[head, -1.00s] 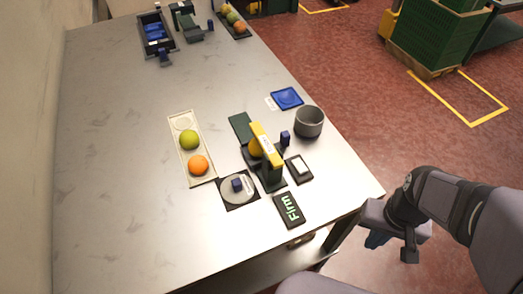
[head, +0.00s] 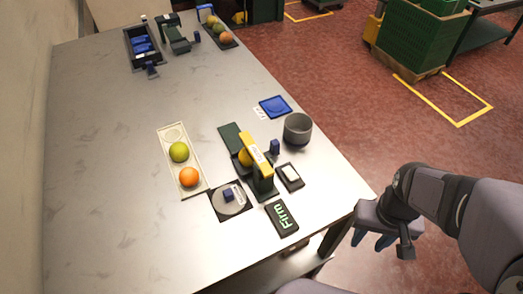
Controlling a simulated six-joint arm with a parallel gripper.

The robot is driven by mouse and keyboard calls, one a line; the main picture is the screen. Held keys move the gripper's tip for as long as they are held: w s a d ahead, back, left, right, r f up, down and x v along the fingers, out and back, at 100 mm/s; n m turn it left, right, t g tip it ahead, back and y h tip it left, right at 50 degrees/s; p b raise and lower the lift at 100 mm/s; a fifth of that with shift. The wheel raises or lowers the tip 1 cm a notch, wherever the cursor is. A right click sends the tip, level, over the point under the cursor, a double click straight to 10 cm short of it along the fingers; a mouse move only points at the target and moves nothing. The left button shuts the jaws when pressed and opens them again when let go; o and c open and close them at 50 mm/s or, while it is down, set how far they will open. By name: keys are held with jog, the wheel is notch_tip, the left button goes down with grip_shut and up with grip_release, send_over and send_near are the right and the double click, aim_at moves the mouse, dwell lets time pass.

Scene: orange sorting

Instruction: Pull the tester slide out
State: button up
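The tester (head: 265,178) is a dark green stand with a yellow top arm, near the table's right edge. A flat dark green plate (head: 230,136) extends from its far left side and looks like part of the slide. A small blue knob (head: 275,146) stands at its right side. An orange-yellow fruit (head: 244,157) sits under the yellow arm, partly hidden. A black display (head: 281,218) in front reads "Firm". My gripper (head: 372,241) hangs off the table's right edge, well apart from the tester. Its blue fingers look spread and empty, partly hidden by the wrist.
A round scale plate (head: 239,208), a grey bowl (head: 298,129), a white-button pad (head: 289,176) and a blue mat (head: 275,105) surround the tester. The left of the table is clear.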

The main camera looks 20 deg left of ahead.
jog(key=w+r+n+p, duration=0.2)
jog(key=w, duration=0.2)
jog(key=w+r+n+h+p, duration=0.1)
jog(key=w+r+n+p, duration=0.1)
jog(key=w+r, duration=0.1)
jog(key=w+r+n+h+p, duration=0.1)
jog(key=w+r+p, duration=0.1)
jog(key=w, duration=0.3)
jog(key=shift+w+r+n, duration=0.15)
jog(key=shift+w+n, duration=0.1)
jog(key=shift+n, duration=0.15)
jog(key=w+a+r+n+p, duration=0.1)
jog(key=w+a+r+p, duration=0.1)
jog(key=a+p, duration=0.3)
jog(key=w+a+r+p, duration=0.2)
jog(key=a, duration=0.5)
notch_tip(320, 180, up, 2)
jog(key=n+y+p, duration=0.2)
jog(key=p, duration=0.4)
send_over(275, 142)
jog(key=shift+d, duration=0.45)
jog(key=shift+a, duration=0.5)
jog(key=shift+f+p, duration=1.5)
jog(key=shift+f, duration=2.2)
grip_shut()
